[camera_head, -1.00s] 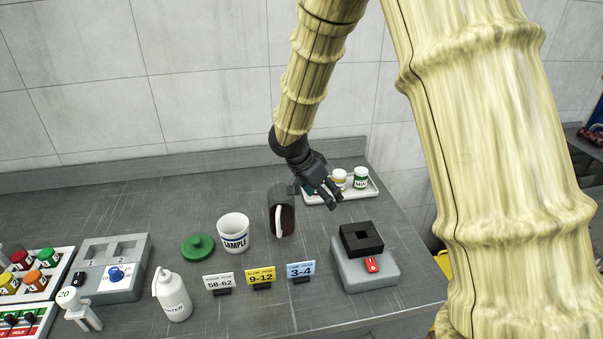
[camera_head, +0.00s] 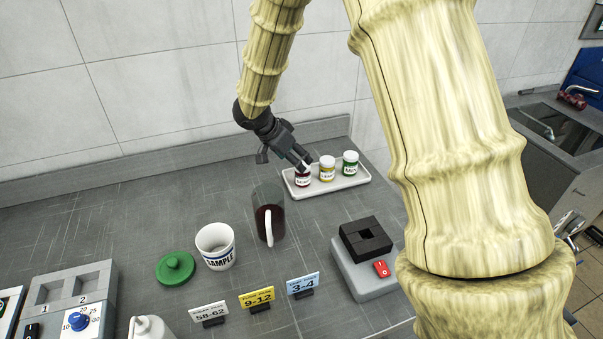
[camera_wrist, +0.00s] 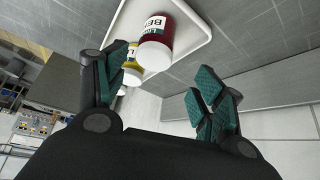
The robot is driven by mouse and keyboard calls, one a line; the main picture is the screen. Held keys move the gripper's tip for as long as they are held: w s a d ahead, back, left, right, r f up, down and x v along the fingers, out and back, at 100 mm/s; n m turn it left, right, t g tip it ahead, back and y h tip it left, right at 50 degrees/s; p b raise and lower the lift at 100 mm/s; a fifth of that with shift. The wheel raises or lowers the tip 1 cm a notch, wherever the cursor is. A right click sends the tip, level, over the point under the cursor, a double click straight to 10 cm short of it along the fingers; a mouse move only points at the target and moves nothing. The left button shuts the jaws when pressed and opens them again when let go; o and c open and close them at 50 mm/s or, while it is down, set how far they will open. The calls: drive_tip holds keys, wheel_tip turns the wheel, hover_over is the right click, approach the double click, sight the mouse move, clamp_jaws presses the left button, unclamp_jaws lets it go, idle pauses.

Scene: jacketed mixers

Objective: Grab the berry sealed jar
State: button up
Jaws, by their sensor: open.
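The berry jar (camera_head: 303,178) is dark red with a white lid and a white label, and stands at the left end of a white tray (camera_head: 345,183). My gripper (camera_head: 303,164) is open at the jar, partly covering its top in the head view. In the wrist view the berry jar (camera_wrist: 168,32) lies ahead of the open fingers (camera_wrist: 165,85), nearer the left finger and beyond the tips. I cannot tell whether a finger touches it. A yellow-labelled jar (camera_head: 327,169) and a green mint jar (camera_head: 350,163) stand beside it on the tray.
A dark jug (camera_head: 268,215) with a white handle stands in front of the tray. A sample cup (camera_head: 215,246), green lid (camera_head: 175,268), small sign cards (camera_head: 257,298) and a grey device with a black block (camera_head: 366,240) stand nearer. The back wall is close behind the tray.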

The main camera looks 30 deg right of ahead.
sight(302, 175)
drive_tip(key=shift+s+d+f+p, duration=0.25)
drive_tip(key=shift+d+f+p, duration=0.05)
drive_tip(key=shift+f, duration=0.05)
drive_tip(key=shift+p+x, duration=0.8)
drive_tip(key=shift+x, duration=1.45)
drive_tip(key=shift+s, duration=0.2)
drive_tip(key=shift+c, duration=0.2)
drive_tip(key=shift+a, duration=0.1)
drive_tip(key=c, duration=1.2)
drive_tip(key=shift+o, duration=0.2)
